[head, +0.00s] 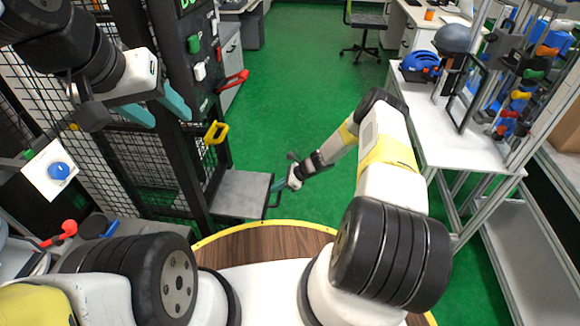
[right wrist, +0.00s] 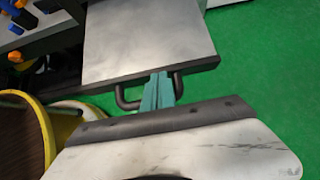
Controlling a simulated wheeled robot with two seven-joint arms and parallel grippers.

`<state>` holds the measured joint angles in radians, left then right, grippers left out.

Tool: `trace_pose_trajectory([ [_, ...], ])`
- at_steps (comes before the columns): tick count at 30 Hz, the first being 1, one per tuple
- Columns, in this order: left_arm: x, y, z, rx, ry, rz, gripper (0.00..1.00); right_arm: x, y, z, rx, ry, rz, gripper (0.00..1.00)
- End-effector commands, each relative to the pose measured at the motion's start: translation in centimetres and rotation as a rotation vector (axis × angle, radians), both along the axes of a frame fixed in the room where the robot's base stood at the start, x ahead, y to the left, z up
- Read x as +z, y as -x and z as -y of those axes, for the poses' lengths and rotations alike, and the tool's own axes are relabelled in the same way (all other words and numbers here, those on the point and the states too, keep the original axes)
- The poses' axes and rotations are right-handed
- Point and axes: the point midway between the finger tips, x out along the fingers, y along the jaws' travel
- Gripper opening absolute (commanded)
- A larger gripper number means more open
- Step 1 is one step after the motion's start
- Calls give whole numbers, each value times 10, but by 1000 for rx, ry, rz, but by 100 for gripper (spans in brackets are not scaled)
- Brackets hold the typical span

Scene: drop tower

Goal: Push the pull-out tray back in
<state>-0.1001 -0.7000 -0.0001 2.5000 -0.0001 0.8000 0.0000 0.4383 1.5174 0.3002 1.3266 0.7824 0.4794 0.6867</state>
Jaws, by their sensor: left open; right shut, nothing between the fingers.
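The pull-out tray (head: 241,190) is a grey metal plate that sticks out from the lower part of the black tower in the head view. It fills the top of the right wrist view (right wrist: 150,42), with a dark handle (right wrist: 124,101) on its front edge. My right gripper (head: 279,184) is shut and empty at the tray's handle side. In the right wrist view its teal fingers (right wrist: 158,90) lie between the handle's two ends, close to the tray's front edge; contact cannot be told. My left gripper (head: 157,108) is open and empty in front of the tower, above the tray.
The black tower carries a yellow handle (head: 215,132), a red handle (head: 232,80) and a blue button (head: 59,170) on a white plate. A white table (head: 455,150) with tools stands at the right. The green floor (head: 290,90) between is mostly clear.

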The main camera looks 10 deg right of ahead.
Motion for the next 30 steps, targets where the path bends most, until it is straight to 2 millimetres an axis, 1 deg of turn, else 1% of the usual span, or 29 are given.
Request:
trace_pose_trajectory([
  [1, 0, 0, 0, 0, 0, 0, 52, 0, -4, -22, 6, -2, 0, 0],
  [6, 0, 0, 0, 0, 0, 0, 52, -1, -20, -79, 6, 0, 1, 0],
  [9, 0, 0, 0, 0, 0, 0, 52, -1, -29, -109, 6, -1, 0, 0],
  [12, 0, 0, 0, 0, 0, 0, 52, -1, -36, -135, 6, 0, 0, 0],
  [15, 0, 0, 0, 0, 0, 0, 52, -1, -43, -156, 6, 0, 1, 0],
  [18, 0, 0, 0, 0, 0, 0, 52, -1, -47, -172, 4, 0, 0, 0],
  [21, 0, 0, 0, 0, 0, 0, 52, -1, -51, -183, 3, 1, 0, 0],
  [25, 0, 0, 0, 0, 0, 0, 52, -1, -54, -192, 1, 2, -1, 0],
  [30, 0, 0, 0, 0, 0, 0, 52, 0, -56, -196, -1, 0, -1, 0],
])
